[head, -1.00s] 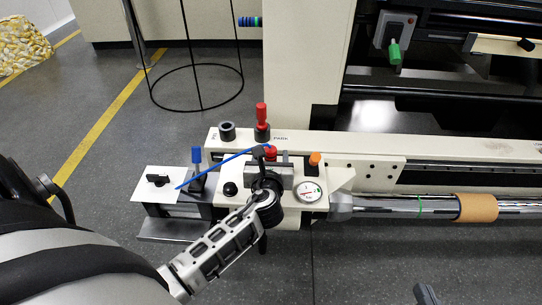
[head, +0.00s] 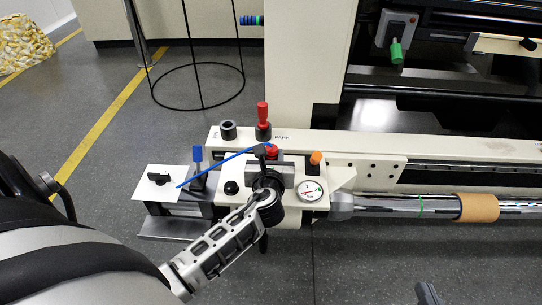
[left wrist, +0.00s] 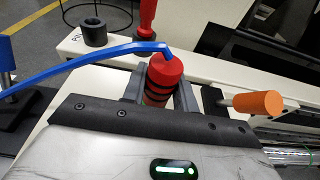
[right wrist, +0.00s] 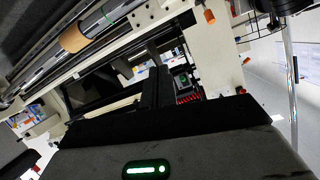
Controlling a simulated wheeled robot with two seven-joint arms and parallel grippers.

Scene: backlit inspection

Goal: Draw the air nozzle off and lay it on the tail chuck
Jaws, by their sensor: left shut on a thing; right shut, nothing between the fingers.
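The air nozzle (left wrist: 164,82), red with dark rings, stands between the fingers of my left gripper (left wrist: 160,92), which is shut on it. A blue hose (left wrist: 85,66) runs from its top to the left; it also shows in the head view (head: 225,165). In the head view my left gripper (head: 268,182) is over the cream housing, and the nozzle's red top (head: 272,152) shows just beyond it. The nozzle's lower end is hidden. The grey tapered chuck (head: 342,206) holds the shiny shaft to the right. My right gripper (right wrist: 157,88) is shut and empty, away from the housing.
A pressure gauge (head: 310,189) and an orange-knobbed lever (head: 315,160) are close right of my left gripper. A red handle (head: 263,114) and black collar (head: 228,130) stand behind. A blue-topped post (head: 197,160) stands left. Floor in front is clear.

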